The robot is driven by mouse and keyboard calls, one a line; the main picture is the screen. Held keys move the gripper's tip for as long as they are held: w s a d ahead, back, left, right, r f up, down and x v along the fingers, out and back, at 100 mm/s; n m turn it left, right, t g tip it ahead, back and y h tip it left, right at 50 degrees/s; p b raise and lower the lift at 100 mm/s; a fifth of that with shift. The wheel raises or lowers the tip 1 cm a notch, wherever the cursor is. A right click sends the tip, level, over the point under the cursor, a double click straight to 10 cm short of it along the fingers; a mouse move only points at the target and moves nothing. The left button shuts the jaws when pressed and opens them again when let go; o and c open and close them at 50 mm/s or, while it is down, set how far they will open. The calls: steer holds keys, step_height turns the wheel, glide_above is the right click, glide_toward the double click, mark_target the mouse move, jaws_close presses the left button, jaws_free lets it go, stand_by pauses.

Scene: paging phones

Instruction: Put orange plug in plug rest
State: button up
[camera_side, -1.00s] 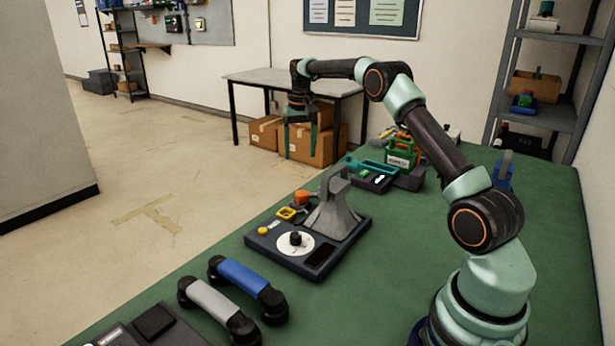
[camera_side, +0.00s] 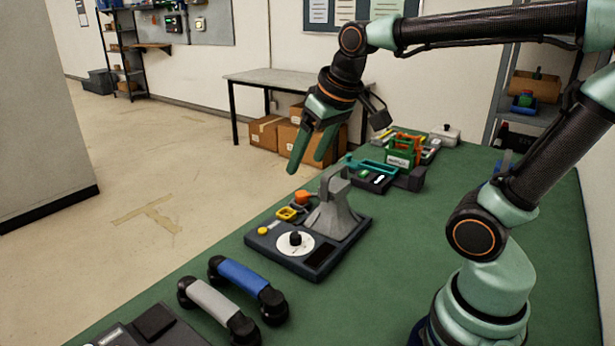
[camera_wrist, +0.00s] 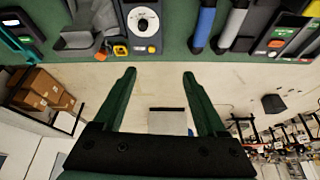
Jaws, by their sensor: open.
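An orange plug-like piece (camera_side: 302,197) sits on the dark base unit (camera_side: 262,246), beside the grey stand (camera_side: 337,214). A yellow-orange square frame (camera_side: 286,213) lies just left of it and may be the plug rest; I cannot tell for sure. The frame also shows in the wrist view (camera_wrist: 120,50). My gripper (camera_side: 306,166) is open and empty, fingers pointing down, above and behind the orange piece, apart from it. In the wrist view my fingers (camera_wrist: 159,73) are spread with only floor between them.
The base unit carries a white dial (camera_side: 294,244) and a yellow button (camera_side: 262,231). Blue (camera_side: 245,277) and grey (camera_side: 212,300) handsets lie in front. A green caddy (camera_side: 402,152) and a teal-handled tray (camera_side: 373,174) stand behind. The green table (camera_side: 420,235) is clear at centre right.

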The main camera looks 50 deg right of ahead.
steer(key=shift+n+t, duration=0.4)
steer(key=shift+n, duration=0.2)
steer(key=s+f, duration=0.1)
steer(key=s+a+f, duration=0.1)
steer(key=s, duration=0.1)
steer(key=s+a+f, duration=0.1)
steer(key=shift+s+a, duration=0.1)
steer(key=shift+s, duration=0.1)
